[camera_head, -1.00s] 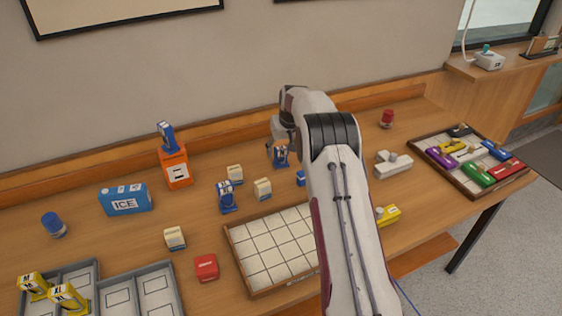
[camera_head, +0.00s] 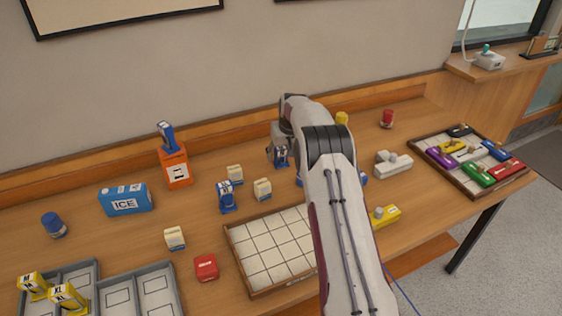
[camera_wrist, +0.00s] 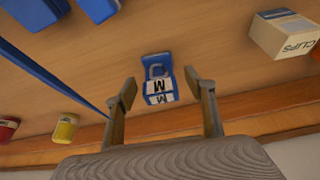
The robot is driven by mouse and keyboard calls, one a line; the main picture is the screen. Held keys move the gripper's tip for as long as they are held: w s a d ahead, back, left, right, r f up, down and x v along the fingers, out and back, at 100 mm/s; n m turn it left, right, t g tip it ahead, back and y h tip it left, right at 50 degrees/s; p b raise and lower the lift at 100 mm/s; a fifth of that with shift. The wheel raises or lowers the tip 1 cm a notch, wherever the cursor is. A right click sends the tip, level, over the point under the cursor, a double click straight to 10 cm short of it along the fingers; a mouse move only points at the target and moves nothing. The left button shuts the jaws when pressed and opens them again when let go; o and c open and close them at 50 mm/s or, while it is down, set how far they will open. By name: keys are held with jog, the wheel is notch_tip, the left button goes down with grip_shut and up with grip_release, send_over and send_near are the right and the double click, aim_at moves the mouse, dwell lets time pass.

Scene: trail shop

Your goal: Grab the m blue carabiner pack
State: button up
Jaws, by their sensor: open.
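The blue carabiner pack with a white label marked M (camera_wrist: 159,84) stands on the wooden counter in the wrist view. My gripper (camera_wrist: 163,95) is open, with one finger on each side of the pack's near end; contact cannot be told. In the head view, the same pack (camera_head: 281,157) is partly hidden by my gripper (camera_head: 275,151). A second blue and white pack (camera_head: 226,197) stands nearer the front. A third blue pack (camera_head: 168,136) is on top of an orange box (camera_head: 176,167). Their size letters are too small to read.
Cream boxes stand close by, one showing in the wrist view (camera_wrist: 283,34). A white gridded tray (camera_head: 265,247) lies in front. A red item (camera_wrist: 8,129) and a yellow item (camera_wrist: 66,127) are near the wall. A blue strap (camera_wrist: 50,75) runs beside the left finger.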

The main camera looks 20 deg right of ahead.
jog(key=shift+x, duration=1.3)
jog(key=c, duration=1.3)
